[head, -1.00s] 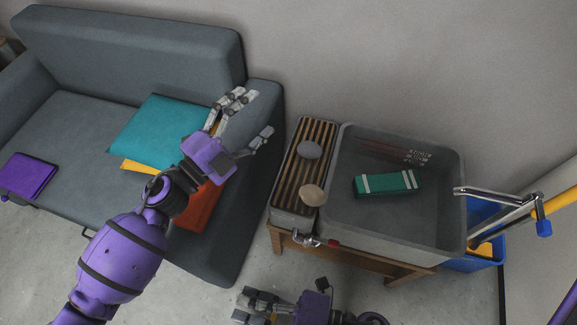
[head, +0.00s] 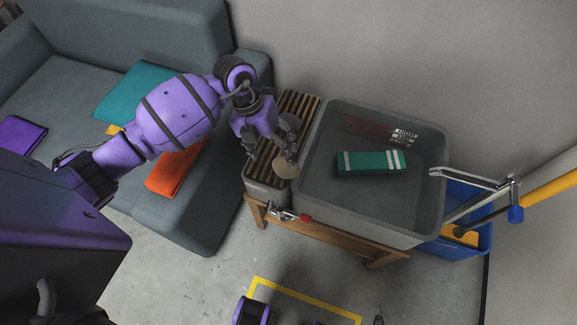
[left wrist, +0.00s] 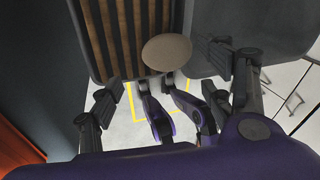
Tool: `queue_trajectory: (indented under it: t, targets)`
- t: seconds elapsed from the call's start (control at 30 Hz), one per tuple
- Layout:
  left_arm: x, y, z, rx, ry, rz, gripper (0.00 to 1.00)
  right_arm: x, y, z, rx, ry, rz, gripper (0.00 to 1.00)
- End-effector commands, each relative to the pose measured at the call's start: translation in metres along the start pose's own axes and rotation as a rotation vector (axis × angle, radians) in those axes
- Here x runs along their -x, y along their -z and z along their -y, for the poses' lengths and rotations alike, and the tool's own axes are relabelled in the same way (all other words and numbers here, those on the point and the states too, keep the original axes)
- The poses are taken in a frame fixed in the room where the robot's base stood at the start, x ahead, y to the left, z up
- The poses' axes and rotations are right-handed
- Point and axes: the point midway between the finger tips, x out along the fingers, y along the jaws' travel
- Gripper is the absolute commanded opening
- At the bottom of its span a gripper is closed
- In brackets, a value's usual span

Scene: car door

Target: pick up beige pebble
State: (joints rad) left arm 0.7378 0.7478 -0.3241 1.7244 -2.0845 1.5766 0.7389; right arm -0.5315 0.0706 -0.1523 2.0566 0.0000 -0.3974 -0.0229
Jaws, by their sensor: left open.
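The beige pebble (head: 286,168) lies at the front right end of the slatted grey box top, next to the grey tub. It also shows as a tan oval in the left wrist view (left wrist: 167,53). In the left wrist view, the pebble lies ahead between the spread fingers (left wrist: 165,78), nearer the right ones. My right gripper is not recognizable in view.
The grey tub (head: 330,218) holds a green box (head: 371,162) with white bands. A metal tap (head: 281,211) juts out in front. The sofa (head: 190,228) stands left; a blue bin (head: 467,250) stands right.

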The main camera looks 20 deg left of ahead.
Motion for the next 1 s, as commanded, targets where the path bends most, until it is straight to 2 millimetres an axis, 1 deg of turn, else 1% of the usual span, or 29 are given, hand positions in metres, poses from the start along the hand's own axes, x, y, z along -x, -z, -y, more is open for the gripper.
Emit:
queue_trajectory:
  t: [0.2, 0.3, 0.43, 0.63, 1.0]
  targets:
    - [-0.032, -0.004, 0.009, 0.0, 0.005, -0.003, 0.73, 0.0, 0.0, 0.0, 0.001, 0.0, -0.001, 0.0]
    - [-0.045, -0.004, 0.007, -0.001, 0.003, -0.002, 0.73, -0.001, -0.001, 0.0, 0.002, 0.0, -0.001, 0.0]
    - [-0.051, -0.005, 0.007, -0.002, 0.003, 0.001, 0.73, -0.001, 0.0, 0.0, 0.002, 0.001, -0.001, 0.0]
    - [-0.051, -0.005, 0.007, -0.002, 0.002, 0.002, 0.73, -0.001, 0.0, 0.001, 0.002, 0.001, -0.002, 0.0]
    - [-0.051, -0.005, 0.007, -0.002, 0.002, 0.001, 0.24, -0.001, 0.0, 0.001, 0.002, 0.001, -0.003, 0.0]
